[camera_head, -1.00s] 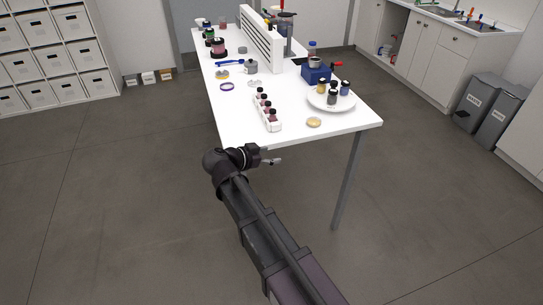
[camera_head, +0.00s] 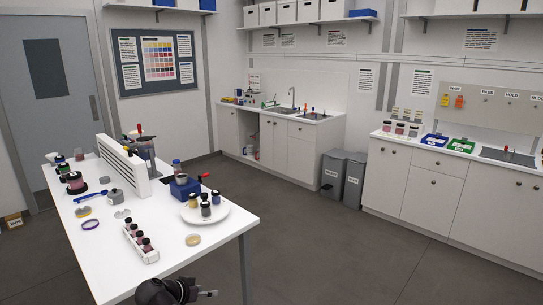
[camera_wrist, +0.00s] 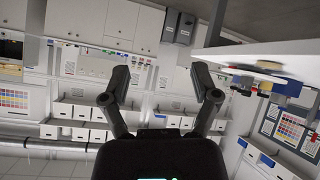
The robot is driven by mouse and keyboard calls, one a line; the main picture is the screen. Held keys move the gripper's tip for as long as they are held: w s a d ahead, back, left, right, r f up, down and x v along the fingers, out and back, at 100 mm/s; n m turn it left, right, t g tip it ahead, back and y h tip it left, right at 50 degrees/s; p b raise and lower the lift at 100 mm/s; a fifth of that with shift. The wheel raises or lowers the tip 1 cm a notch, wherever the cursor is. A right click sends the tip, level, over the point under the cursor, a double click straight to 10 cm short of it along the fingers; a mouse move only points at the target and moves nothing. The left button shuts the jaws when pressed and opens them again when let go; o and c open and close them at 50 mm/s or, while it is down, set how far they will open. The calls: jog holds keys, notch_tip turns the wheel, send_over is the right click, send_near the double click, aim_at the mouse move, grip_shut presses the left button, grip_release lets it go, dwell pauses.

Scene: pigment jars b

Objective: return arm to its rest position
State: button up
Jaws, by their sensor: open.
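My gripper (camera_head: 208,293) shows at the bottom of the head view, beside the near end of the white table (camera_head: 180,256). Most of my arm is below the frame. In the wrist view my gripper (camera_wrist: 160,82) has its two dark fingers spread wide apart, with nothing between them. The wrist view is upside down, and the table (camera_wrist: 262,48) shows at its upper right, apart from the fingers.
The table carries a white rack with dark-lidded jars (camera_head: 141,244), a round plate (camera_head: 217,218), a blue box (camera_head: 184,187) and a white slatted divider (camera_head: 123,165). Grey bins (camera_head: 343,180) stand by the counters. Floor (camera_head: 310,250) right of the table is clear.

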jog(key=s+d+f+n+g+y, duration=0.1)
jog(key=s+d+f+g+y, duration=0.1)
jog(key=d, duration=1)
jog(key=s+d+f+n+g+y, duration=0.1)
jog(key=s+d+f+g+y, duration=0.1)
jog(key=d, duration=1)
jog(key=s+d+f+n+g+y, duration=0.2)
jog(key=d+g, duration=0.2)
jog(key=d, duration=0.8)
jog(key=shift+s+d+f+y+p, duration=0.15)
jog(key=shift+s+f+y+p, duration=0.15)
jog(key=shift+p, duration=0.15)
